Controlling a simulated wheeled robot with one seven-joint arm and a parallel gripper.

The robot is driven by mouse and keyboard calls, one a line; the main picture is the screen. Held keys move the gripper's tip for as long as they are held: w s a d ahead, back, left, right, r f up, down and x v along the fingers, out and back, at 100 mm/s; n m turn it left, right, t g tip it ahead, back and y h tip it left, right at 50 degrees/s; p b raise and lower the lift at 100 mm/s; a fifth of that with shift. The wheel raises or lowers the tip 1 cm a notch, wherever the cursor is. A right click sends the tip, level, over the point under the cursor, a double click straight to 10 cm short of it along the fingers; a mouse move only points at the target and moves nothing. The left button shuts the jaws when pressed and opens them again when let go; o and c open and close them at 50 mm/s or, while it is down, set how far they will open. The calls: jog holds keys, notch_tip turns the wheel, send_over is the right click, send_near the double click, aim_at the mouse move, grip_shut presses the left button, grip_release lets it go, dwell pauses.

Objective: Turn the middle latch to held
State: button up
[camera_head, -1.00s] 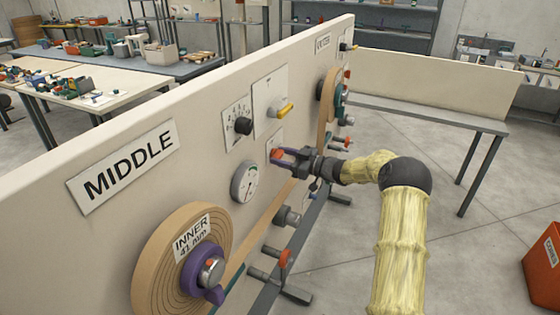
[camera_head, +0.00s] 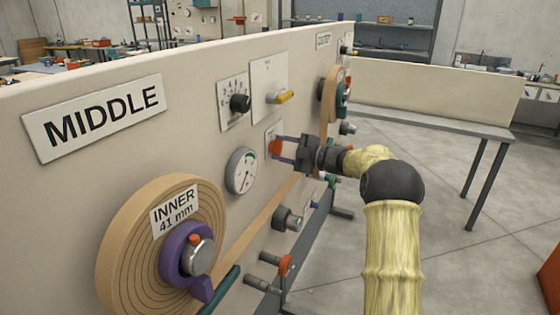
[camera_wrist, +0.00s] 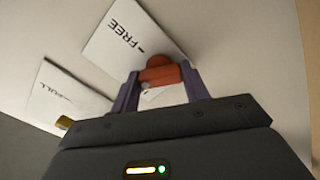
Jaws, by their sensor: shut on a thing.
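The middle latch (camera_head: 276,148) is a small red-orange handle on a light plate on the panel, right of the round gauge. In the wrist view the red-orange latch (camera_wrist: 158,72) sits between my two purple fingers, with a plate reading "FREE" (camera_wrist: 128,38) beside it. My gripper (camera_head: 282,150) is shut on the latch, one finger on each side, as the wrist view also shows (camera_wrist: 160,82). The large "MIDDLE" sign (camera_head: 100,117) is at the panel's left. The marking for held is not readable in these views.
Above the latch are a black dial knob (camera_head: 240,103) and a yellow handle (camera_head: 281,97). A round gauge (camera_head: 242,170) is to its left. The tan roll marked INNER (camera_head: 125,240) is lower left. A red-tipped handle (camera_head: 284,266) sticks out below. Open floor lies right.

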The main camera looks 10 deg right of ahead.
jog(key=shift+d+n+b, duration=0.15)
jog(key=shift+n+b, duration=2.95)
jog(key=shift+b, duration=0.15)
jog(key=o, duration=1)
jog(key=shift+d, duration=0.1)
jog(key=v, duration=1.7)
jog(key=shift+s, duration=0.2)
